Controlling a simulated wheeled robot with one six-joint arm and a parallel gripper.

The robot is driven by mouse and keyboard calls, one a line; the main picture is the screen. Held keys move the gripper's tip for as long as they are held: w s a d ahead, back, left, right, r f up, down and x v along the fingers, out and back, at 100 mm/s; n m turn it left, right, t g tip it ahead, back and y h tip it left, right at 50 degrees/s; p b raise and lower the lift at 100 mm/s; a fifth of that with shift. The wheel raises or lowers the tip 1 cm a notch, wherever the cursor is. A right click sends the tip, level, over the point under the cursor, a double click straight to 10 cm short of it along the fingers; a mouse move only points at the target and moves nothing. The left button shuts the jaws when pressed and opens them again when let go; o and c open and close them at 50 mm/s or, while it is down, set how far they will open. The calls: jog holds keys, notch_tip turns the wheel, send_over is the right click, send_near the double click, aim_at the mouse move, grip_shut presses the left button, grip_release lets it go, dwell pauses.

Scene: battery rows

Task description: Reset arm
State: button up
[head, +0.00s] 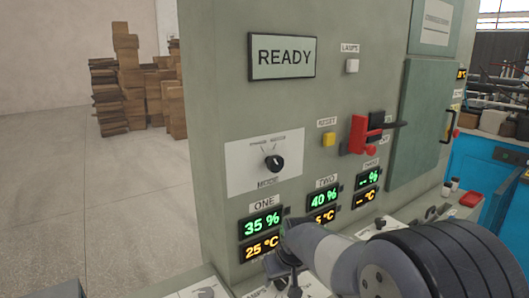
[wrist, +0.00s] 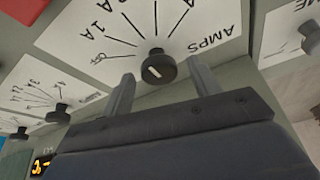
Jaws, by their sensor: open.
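My gripper (wrist: 163,88) is open in the wrist view, with one finger on each side of a black AMPS knob (wrist: 158,67). I cannot tell whether the fingers touch the knob. The knob sits on a white dial plate (wrist: 95,35) marked with an OFF position and amp values. In the head view my arm reaches in at the lower right, and its end is low by the sloping panel, partly hidden. The grey cabinet (head: 225,110) carries a READY screen (head: 282,57) and a black MODE knob (head: 274,163).
Display ONE (head: 261,225) reads 35 % and 25 °C; display TWO (head: 322,198) reads 40 %; display THREE (head: 367,180) shows dashes. A red lever switch (head: 359,136) juts out beside the yellow RESET button (head: 328,139). Another knob (wrist: 58,114) lies left. Brown boxes (head: 125,80) stand behind; floor there is clear.

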jog(key=shift+r, duration=0.1)
jog(key=v, duration=1)
jog(key=x, duration=1)
jog(key=shift+f, duration=0.2)
jog(key=shift+d+r+n+b, duration=0.1)
jog(key=shift+n+b, duration=0.2)
jog(key=shift+n, duration=0.3)
jog(key=shift+w+d+n+g+y+b, duration=0.1)
jog(key=shift+n+g+y+b, duration=0.6)
jog(key=shift+n, duration=1.3)
jog(key=n+g+p, duration=0.1)
jog(key=n, duration=0.2)
jog(key=n+g+y+p, duration=0.1)
jog(key=n, duration=0.2)
jog(key=shift+w+r, duration=0.1)
jog(key=shift+w, duration=0.05)
jog(key=w+v, duration=0.1)
jog(key=v, duration=0.9)
jog(key=shift+s+d+n+y, duration=0.25)
jog(key=shift+s+n+y, duration=0.05)
jog(key=shift+s, duration=0.15)
